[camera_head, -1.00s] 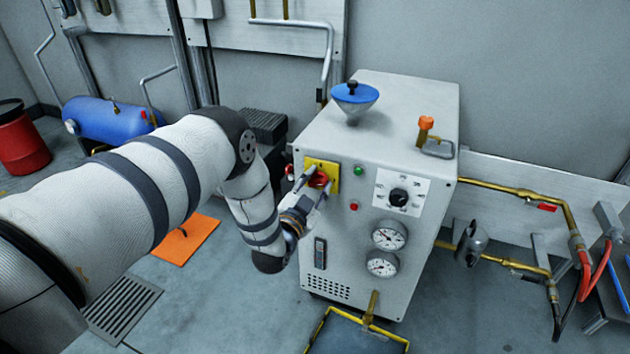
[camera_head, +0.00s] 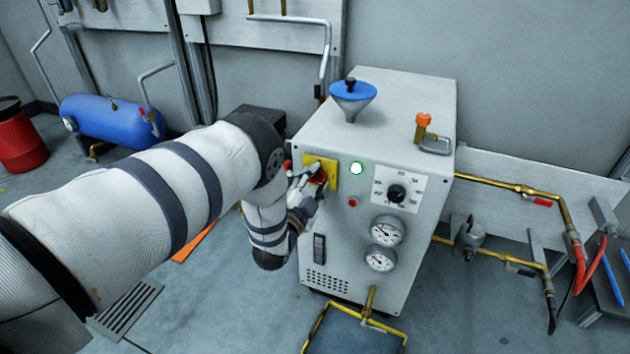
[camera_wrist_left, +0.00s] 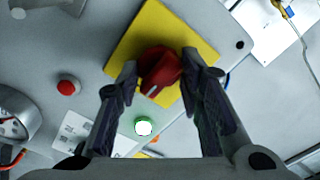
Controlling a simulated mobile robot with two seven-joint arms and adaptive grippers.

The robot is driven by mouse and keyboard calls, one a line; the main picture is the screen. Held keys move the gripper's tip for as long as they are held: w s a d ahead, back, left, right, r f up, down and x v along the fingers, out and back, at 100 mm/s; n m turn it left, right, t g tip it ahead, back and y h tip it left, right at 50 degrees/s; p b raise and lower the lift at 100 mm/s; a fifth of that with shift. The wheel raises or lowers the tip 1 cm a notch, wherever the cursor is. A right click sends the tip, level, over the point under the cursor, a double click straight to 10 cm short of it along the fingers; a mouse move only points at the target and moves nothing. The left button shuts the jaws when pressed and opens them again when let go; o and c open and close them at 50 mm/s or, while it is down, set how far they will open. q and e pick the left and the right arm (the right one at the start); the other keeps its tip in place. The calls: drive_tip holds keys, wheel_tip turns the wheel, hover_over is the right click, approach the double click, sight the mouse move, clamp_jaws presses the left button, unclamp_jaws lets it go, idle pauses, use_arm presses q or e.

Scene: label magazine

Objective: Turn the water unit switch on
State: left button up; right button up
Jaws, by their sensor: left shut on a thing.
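My left gripper (camera_wrist_left: 158,78) is at the switch with one finger on each side, shut on the red knob. In the head view the left gripper (camera_head: 312,180) partly hides the knob. A round lamp (camera_head: 357,168) beside the plate glows bright white-green; it also glows in the wrist view (camera_wrist_left: 143,126). My right gripper is not in view.
The panel also carries a red button (camera_head: 353,202), a black dial (camera_head: 396,193) and two gauges (camera_head: 386,231). A blue-topped funnel (camera_head: 353,98) and an orange-topped valve (camera_head: 423,125) stand on top. Brass pipes (camera_head: 510,185) run along the right wall.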

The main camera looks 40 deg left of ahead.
use_arm(q)
drive_tip(key=o, duration=1.2)
drive_tip(key=shift+c, duration=0.2)
drive_tip(key=v, duration=1.2)
drive_tip(key=shift+s, duration=0.1)
